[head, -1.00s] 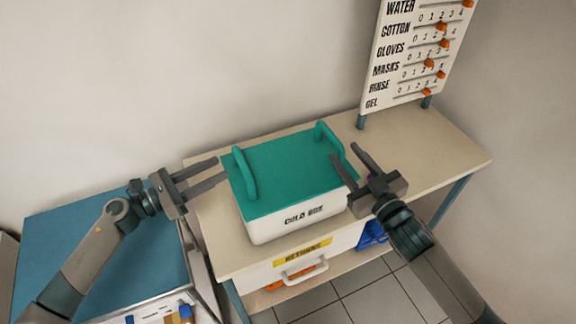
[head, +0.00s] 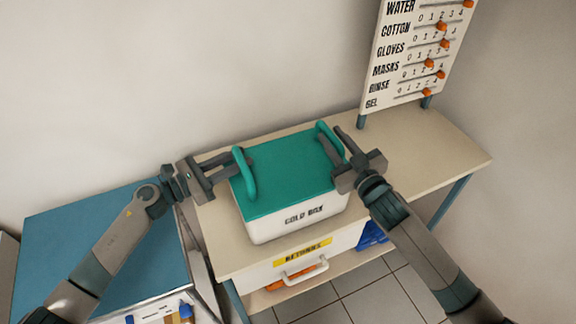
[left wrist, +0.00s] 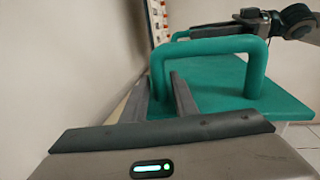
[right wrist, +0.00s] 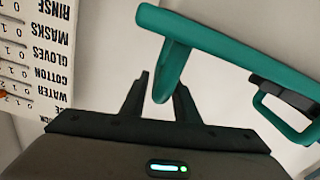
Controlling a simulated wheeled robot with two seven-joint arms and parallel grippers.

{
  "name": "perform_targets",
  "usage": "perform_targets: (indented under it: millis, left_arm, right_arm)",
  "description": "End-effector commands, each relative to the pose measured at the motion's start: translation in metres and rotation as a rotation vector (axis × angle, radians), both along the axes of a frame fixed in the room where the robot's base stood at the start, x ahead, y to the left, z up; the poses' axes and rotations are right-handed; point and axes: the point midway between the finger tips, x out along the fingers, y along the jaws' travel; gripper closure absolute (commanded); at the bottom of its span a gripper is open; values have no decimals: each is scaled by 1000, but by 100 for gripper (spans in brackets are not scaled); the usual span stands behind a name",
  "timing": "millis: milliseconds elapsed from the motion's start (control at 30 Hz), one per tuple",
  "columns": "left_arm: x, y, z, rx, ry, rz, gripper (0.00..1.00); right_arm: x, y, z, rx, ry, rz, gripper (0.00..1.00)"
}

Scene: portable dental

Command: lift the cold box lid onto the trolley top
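The teal lid (head: 288,172) lies on the white cold box (head: 285,228), which stands on the beige table. The lid has two arched teal handles, a left one (head: 247,178) and a right one (head: 324,130). My left gripper (head: 236,166) is at the left handle; in the left wrist view its open fingers (left wrist: 160,82) lie either side of one handle leg (left wrist: 157,72). My right gripper (head: 331,134) is at the right handle; in the right wrist view its open fingers (right wrist: 160,82) straddle part of that handle (right wrist: 185,30). Contact cannot be told.
A blue-topped trolley (head: 95,240) stands at the left, its top clear. The beige table (head: 425,150) is free right of the box. A sign board (head: 415,55) with orange sliders stands at the back right. A drawer marked returns (head: 300,262) is below the box.

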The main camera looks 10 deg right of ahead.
Motion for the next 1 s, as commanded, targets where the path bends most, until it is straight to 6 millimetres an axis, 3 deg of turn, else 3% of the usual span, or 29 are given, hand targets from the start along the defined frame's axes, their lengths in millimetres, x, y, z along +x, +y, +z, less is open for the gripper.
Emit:
perform_targets:
  millis: [33,100,567,1000]
  left_arm:
    - [0,0,0,0,0,0,87]
    - [0,0,0,0,0,0,100]
    - [0,1,4,0,0,1,100]
    - [1,1,36,0,-1,3,100]
  right_arm:
    - [0,0,0,0,0,0,85]
    - [0,0,0,0,0,0,100]
    - [0,0,4,-1,-1,0,100]
    - [0,0,35,-2,-2,0,100]
